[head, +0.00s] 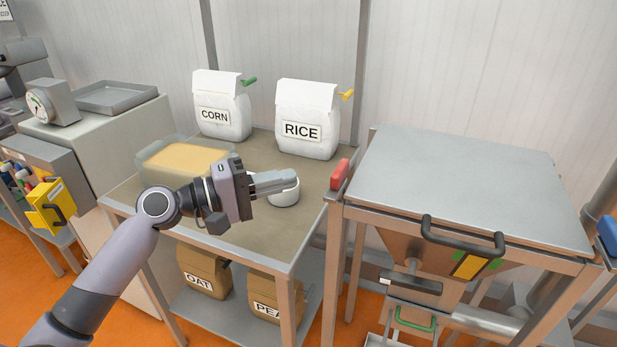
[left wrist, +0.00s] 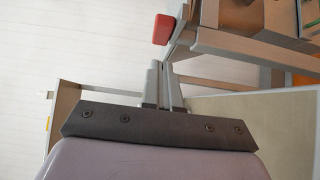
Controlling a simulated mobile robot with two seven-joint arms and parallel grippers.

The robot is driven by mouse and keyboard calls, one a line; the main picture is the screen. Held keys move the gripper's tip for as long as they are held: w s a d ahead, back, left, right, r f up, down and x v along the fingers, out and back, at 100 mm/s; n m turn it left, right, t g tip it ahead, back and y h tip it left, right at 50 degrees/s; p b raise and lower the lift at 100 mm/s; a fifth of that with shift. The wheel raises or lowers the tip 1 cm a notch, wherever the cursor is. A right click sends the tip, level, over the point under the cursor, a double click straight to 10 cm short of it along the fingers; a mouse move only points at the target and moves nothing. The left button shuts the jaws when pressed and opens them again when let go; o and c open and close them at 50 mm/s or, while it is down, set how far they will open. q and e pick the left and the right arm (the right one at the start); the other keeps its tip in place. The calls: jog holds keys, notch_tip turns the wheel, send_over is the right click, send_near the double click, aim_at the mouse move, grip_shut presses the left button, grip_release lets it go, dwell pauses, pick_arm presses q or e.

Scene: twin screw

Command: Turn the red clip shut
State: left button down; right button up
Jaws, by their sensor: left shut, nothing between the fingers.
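The red clip (head: 340,174) is a red block at the left side of the metal hopper lid (head: 460,185), near its left edge. In the left wrist view the red clip (left wrist: 163,29) shows at the top, beyond the fingertips and apart from them. I cannot tell from these views how far it is turned. My left gripper (head: 293,181) is shut and empty, its fingers pointing right toward the clip over the table. In the left wrist view my left gripper (left wrist: 158,66) has its fingers together. My right gripper is not in view.
A white bowl (head: 286,196) sits on the table just under my left fingers. Bags of corn (head: 221,105) and rice (head: 307,118) stand behind, and a clear tub (head: 185,158) stands left. A dark handle (head: 462,240) is at the hopper's front. A blue clip (head: 607,234) is far right.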

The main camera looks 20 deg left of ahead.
aim_at(338, 179)
pick_arm(q)
jog(key=d, duration=0.1)
jog(key=d+p, duration=0.1)
jog(key=d, duration=0.3)
jog(key=shift+w, duration=0.35)
jog(key=shift+p, duration=0.3)
